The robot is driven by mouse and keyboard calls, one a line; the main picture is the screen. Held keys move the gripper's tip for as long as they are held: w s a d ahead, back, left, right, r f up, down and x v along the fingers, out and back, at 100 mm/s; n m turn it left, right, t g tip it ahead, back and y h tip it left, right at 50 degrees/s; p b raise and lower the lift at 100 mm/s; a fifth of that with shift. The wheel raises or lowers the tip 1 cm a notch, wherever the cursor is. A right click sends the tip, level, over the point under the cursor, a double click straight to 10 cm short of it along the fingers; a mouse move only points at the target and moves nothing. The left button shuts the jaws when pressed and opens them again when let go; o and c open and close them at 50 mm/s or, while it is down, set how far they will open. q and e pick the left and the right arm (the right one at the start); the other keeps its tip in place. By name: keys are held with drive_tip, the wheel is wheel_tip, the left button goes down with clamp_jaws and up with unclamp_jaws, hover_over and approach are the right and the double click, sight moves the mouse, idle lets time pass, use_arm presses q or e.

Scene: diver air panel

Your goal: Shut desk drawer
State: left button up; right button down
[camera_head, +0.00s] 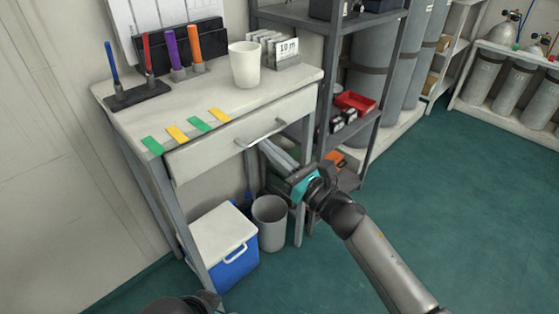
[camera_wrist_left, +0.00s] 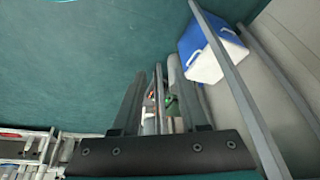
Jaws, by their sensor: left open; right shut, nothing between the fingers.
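The white desk drawer (camera_head: 215,142) sits under the desk top, and its front stands a little out from the desk's front edge. Its grey bar handle (camera_head: 262,133) is on the middle of the front. My right gripper (camera_head: 265,147) is shut and empty, its fingertips at the drawer front just below the handle's right part; I cannot tell whether they touch it. My left gripper (camera_wrist_left: 156,72) is open and empty in the left wrist view, away from the drawer and pointing across the floor. The drawer's inside is hidden.
The desk top (camera_head: 130,115) carries a white cup (camera_head: 245,65), a pen stand (camera_head: 137,96) and coloured tabs. A blue cooler (camera_head: 228,255) and a grey bin (camera_head: 270,222) stand below. A dark shelf (camera_head: 335,75) adjoins the desk on the right. The green floor at right is clear.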

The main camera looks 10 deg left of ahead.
use_arm(q)
drive_tip(key=shift+w+d+r+t+h+b, duration=0.2)
drive_tip(key=shift+d+r+t+b, duration=0.1)
drive_tip(key=shift+r, duration=0.15)
drive_tip(key=shift+w+d+r+t+h+b, duration=0.15)
drive_tip(key=shift+d+r+t+b, duration=0.15)
drive_tip(key=shift+r, duration=0.15)
use_arm(e)
drive_tip(key=shift+x, duration=1.05)
